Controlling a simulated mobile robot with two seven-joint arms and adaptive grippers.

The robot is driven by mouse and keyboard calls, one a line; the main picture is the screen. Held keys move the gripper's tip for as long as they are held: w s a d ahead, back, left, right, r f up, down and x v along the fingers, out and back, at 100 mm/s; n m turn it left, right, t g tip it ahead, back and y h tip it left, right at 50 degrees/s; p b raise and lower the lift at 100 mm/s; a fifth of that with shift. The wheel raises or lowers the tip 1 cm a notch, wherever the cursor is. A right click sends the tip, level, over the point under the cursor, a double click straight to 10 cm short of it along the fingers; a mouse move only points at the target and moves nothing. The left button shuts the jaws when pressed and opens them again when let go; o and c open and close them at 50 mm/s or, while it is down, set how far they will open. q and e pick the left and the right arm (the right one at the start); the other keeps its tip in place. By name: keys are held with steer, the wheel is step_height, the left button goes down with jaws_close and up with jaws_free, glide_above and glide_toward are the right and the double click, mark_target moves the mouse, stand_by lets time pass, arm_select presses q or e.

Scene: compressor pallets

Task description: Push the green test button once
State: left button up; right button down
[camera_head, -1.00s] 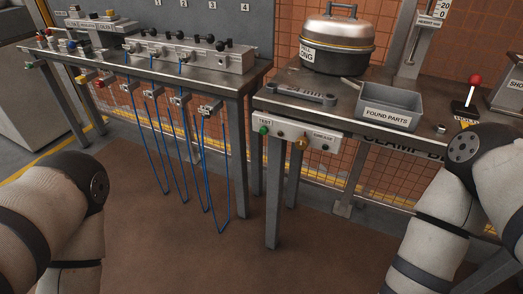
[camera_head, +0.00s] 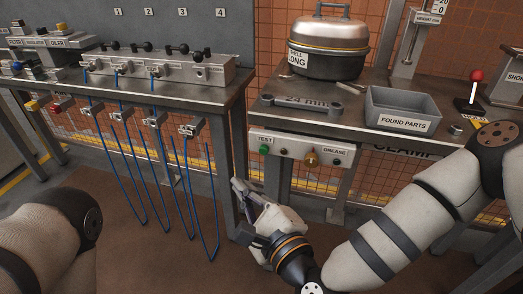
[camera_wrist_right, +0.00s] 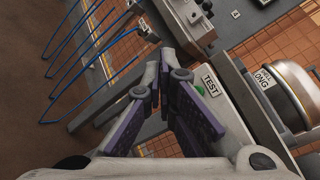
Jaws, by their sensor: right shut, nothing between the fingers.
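The green test button (camera_head: 264,150) sits at the left end of a light control panel (camera_head: 290,148) under the right bench's front edge, below the label TEST. It also shows in the right wrist view (camera_wrist_right: 199,90), partly covered by a finger. My right gripper (camera_head: 238,186) is shut and empty, below and left of the button in the head view, apart from it. Its dark-padded fingers (camera_wrist_right: 165,75) fill the middle of the wrist view. My left arm shows at the lower left of the head view, but its gripper is out of view.
The panel also has a brass knob (camera_head: 311,159) near the label GREASE. The right bench (camera_head: 350,115) carries a lidded pot (camera_head: 328,50), a wrench (camera_head: 300,105) and a found-parts tray (camera_head: 402,122). Blue hoses (camera_head: 188,205) hang from the left bench. The floor between is clear.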

mark_target(264, 150)
steer(key=shift+d, duration=0.1)
arm_select(q)
steer(key=shift+s+f+g+b, duration=0.3)
steer(key=shift+s+f+b, duration=0.5)
steer(key=shift+f+b, duration=0.2)
arm_select(e)
steer(key=w+d, duration=0.2)
steer(key=w, duration=0.6)
steer(key=shift+w+d, duration=0.15)
steer(key=shift+d, duration=0.15)
arm_select(q)
steer(key=shift+s+f, duration=0.1)
arm_select(e)
steer(key=shift+w+d, duration=0.1)
steer(key=shift+w, duration=0.3)
arm_select(q)
steer(key=shift+s+f+b, duration=0.1)
steer(key=shift+f+b, duration=0.1)
steer(key=shift+b, duration=0.15)
arm_select(e)
steer(key=shift+w+d, duration=0.2)
steer(key=shift+w, duration=0.3)
steer(key=shift+s, duration=0.1)
stand_by(0.5)
arm_select(q)
steer(key=shift+r, duration=0.25)
arm_select(e)
steer(key=shift+s+a, duration=0.3)
steer(key=shift+s, duration=0.5)
